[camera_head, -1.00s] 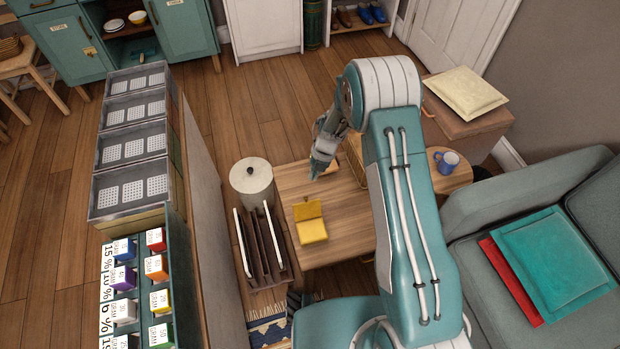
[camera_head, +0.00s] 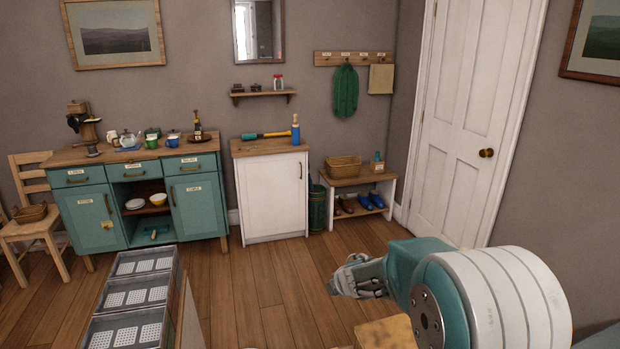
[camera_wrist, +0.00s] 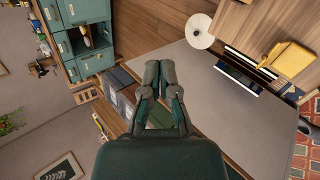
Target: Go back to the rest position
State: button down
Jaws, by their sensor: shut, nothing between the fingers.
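My gripper (camera_head: 338,281) shows in the head view at the lower middle, in front of my white and teal arm. It points left and is above the wooden floor. In the wrist view my gripper (camera_wrist: 159,72) has its two fingers together, with nothing between them. It touches nothing that I can see. The wrist view looks down past it onto a grey panel and the row of grey bins (camera_wrist: 118,88).
Grey bins (camera_head: 136,297) top the bookcase at the lower left. A teal sideboard (camera_head: 140,195), a white cabinet (camera_head: 272,195) and a shoe bench (camera_head: 352,180) line the far wall. A yellow object (camera_wrist: 290,58) and a white round lid (camera_wrist: 200,30) lie below. Open floor (camera_head: 255,285) lies between.

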jog(key=s+d+r+m+t+h, duration=0.1)
jog(key=s+d+r+m+h, duration=0.5)
jog(key=s+d+r+m, duration=0.75)
jog(key=s+a+m+g+y, duration=0.1)
jog(key=s+m, duration=0.4)
jog(key=s, duration=0.6)
jog(key=s+a+m+g+y, duration=0.2)
jog(key=s+m, duration=0.3)
jog(key=s, duration=0.6)
jog(key=shift+s+a+g, duration=0.15)
jog(key=shift+a+g, duration=0.35)
jog(key=shift+a, duration=0.25)
